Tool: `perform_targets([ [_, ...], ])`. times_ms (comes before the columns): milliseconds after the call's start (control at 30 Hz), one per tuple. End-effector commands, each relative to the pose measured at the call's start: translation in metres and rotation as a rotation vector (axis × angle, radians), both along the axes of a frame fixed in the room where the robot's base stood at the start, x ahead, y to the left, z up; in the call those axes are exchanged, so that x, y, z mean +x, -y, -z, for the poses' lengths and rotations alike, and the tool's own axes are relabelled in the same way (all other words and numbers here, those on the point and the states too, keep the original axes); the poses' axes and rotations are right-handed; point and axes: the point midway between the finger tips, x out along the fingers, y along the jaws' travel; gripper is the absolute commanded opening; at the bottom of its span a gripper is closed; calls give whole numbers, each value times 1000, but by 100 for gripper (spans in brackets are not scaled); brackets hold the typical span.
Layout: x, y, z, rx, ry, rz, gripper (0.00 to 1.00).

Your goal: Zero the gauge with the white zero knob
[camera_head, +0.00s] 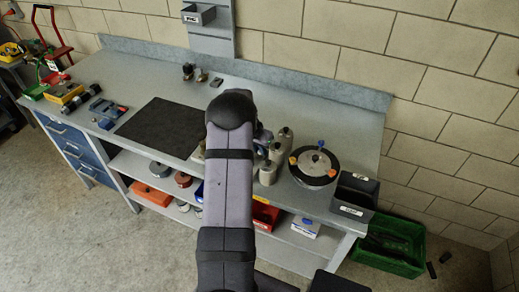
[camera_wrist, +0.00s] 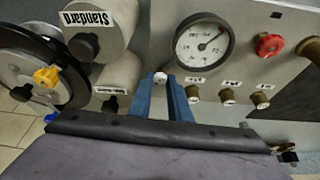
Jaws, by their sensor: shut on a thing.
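The white zero knob (camera_wrist: 160,77) shows in the wrist view at the tips of my gripper's blue fingers, just left of and below the gauge. My gripper (camera_wrist: 167,84) is shut on the knob, and the fingers partly cover it. The round gauge (camera_wrist: 203,43) has a white dial and a dark rim; its needle slants to the upper right in the wrist view. The dial markings are too small to read. In the head view my arm hides the gripper, the knob and the gauge.
Grey cylinders, one labelled "Standard" (camera_wrist: 100,22), stand left, near a round device with a yellow knob (camera_wrist: 47,77). The workbench (camera_head: 290,110) has a dark mat (camera_head: 163,127) at its left.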

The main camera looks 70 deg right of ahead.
Motion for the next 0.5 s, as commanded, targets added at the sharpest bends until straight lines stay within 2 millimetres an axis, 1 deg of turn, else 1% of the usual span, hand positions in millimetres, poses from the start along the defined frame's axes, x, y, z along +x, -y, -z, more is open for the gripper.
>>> perform_targets([
  [267,2,1,6,-3,0,97,0],
  [500,4,1,6,-4,0,250,0],
])
